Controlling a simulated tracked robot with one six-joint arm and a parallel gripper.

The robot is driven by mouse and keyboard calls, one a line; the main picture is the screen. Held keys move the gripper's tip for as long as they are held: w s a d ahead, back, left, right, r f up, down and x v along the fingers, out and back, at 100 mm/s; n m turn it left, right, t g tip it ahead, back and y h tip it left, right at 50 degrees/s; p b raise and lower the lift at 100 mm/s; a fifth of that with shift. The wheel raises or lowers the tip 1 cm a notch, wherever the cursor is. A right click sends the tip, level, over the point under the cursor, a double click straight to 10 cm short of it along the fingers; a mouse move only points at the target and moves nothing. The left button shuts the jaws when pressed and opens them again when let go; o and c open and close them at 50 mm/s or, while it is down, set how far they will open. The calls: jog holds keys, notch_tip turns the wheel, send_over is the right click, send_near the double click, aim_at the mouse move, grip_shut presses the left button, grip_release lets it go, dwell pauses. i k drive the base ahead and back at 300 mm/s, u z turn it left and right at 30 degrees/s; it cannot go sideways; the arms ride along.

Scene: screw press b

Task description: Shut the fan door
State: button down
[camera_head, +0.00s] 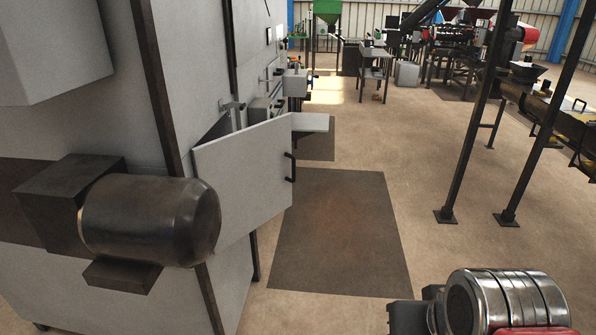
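The fan door (240,180) is a flat light grey panel on the side of the large grey cabinet (75,120). It stands open, swung out from the cabinet into the aisle, and a dark gap shows behind its top edge. A black bar handle (291,167) is on its right, free edge. My gripper is not in view; only a silver and red part of my arm shows at the bottom right, apart from the door.
A dark motor (150,220) juts from the cabinet in front of the door. A dark mat (340,235) lies on clear floor right of the door. Black posts (470,130) stand further right. A small grey shelf (311,123) sticks out behind the door.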

aim_at(251, 170)
jog(key=i, duration=1.1)
jog(key=u, duration=1.55)
